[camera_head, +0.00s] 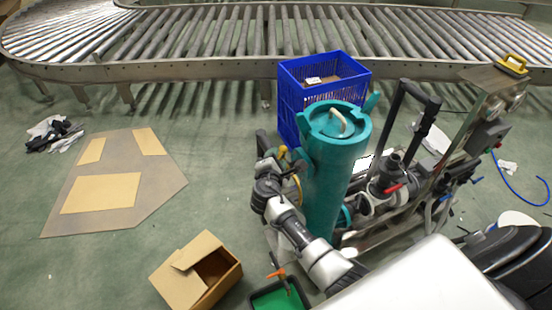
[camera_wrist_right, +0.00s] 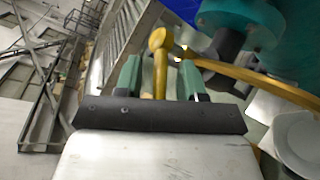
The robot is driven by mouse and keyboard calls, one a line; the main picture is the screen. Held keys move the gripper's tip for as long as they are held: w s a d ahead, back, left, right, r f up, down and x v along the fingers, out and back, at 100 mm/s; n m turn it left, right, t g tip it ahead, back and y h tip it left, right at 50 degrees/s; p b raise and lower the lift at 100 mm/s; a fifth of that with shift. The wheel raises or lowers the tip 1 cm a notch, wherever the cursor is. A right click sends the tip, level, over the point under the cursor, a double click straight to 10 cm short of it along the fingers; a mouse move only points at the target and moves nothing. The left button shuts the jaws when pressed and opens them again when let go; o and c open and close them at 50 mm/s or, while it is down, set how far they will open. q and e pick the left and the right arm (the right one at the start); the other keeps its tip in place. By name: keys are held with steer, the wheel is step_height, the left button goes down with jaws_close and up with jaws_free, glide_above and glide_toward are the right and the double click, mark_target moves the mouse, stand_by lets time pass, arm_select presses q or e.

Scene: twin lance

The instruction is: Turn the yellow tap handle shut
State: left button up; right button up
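The yellow tap handle shows in the right wrist view (camera_wrist_right: 160,58) as a bar with a rounded end, lying between my two green fingers. In the head view, a yellow curved part (camera_head: 298,188) shows beside the tall teal tank (camera_head: 330,170), next to my right gripper (camera_head: 274,166). In the right wrist view my right gripper (camera_wrist_right: 160,80) is open, with its fingers on either side of the handle. Gaps show between the handle and both fingers. The valve body is mostly hidden by my gripper and the tank. My left gripper is not in view.
A blue crate (camera_head: 316,85) stands behind the tank. Pipes with a red handle (camera_head: 393,190) are at its right. An open cardboard box (camera_head: 197,272) and a green tray (camera_head: 280,297) lie in front. Floor at the left is mostly clear around flat cardboard (camera_head: 115,185).

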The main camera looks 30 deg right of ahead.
steer(key=shift+w+d, duration=0.1)
jaws_close()
steer(key=shift+f, duration=0.1)
steer(key=shift+w+f+m+h+b, duration=0.1)
steer(key=shift+m+h+b, duration=0.2)
steer(key=shift+b, duration=0.3)
steer(key=shift+w+a+m+g+h+b, duration=0.15)
steer(key=shift+w+m+g+h+b, duration=0.25)
steer(key=shift+m+g+h+b, duration=0.7)
steer(key=shift+w+a+m+g+h+b, duration=0.1)
steer(key=shift+w+m+g+h+b, duration=0.4)
steer(key=shift+m+g+b, duration=1.05)
steer(key=shift+w+a+m+g+h+b, duration=0.15)
steer(key=shift+w+m+g+h+b, duration=0.2)
steer(key=shift+m+g+h+b, duration=1.05)
steer(key=shift+n+y+b, duration=0.5)
steer(key=shift+n+b, duration=0.15)
steer(key=shift+b, duration=0.3)
